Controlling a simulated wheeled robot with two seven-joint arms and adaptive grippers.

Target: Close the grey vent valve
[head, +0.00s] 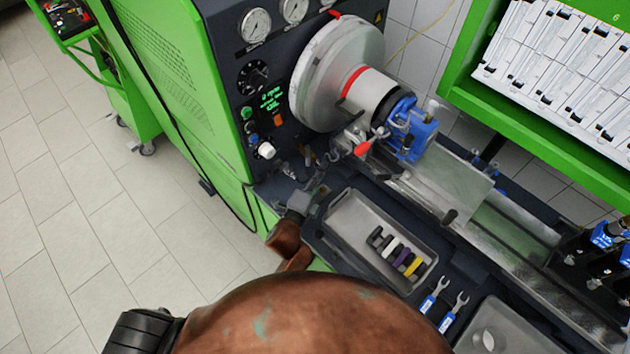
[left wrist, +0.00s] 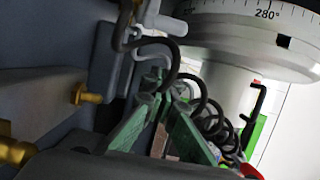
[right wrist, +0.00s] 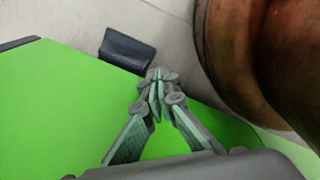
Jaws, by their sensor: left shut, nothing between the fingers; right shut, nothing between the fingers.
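A small grey valve-like fitting (head: 289,171) sits low on the dark front panel in the head view; its handle position is too small to tell. A light grey lever (left wrist: 166,24) shows at the top of the left wrist view; I cannot tell for sure that it is the vent valve's handle. My left gripper (head: 320,188) is by the lower panel, just right of the fitting. In the left wrist view its fingers (left wrist: 163,84) are shut and empty, below the grey lever. My right gripper (right wrist: 157,78) is shut and empty over green housing, away from the panel.
A dark coiled line (left wrist: 205,110) runs close by my left fingers. Brass fittings (left wrist: 88,94) stick out at left. A red-handled lever (head: 362,147) is below the large graduated wheel (head: 325,75).

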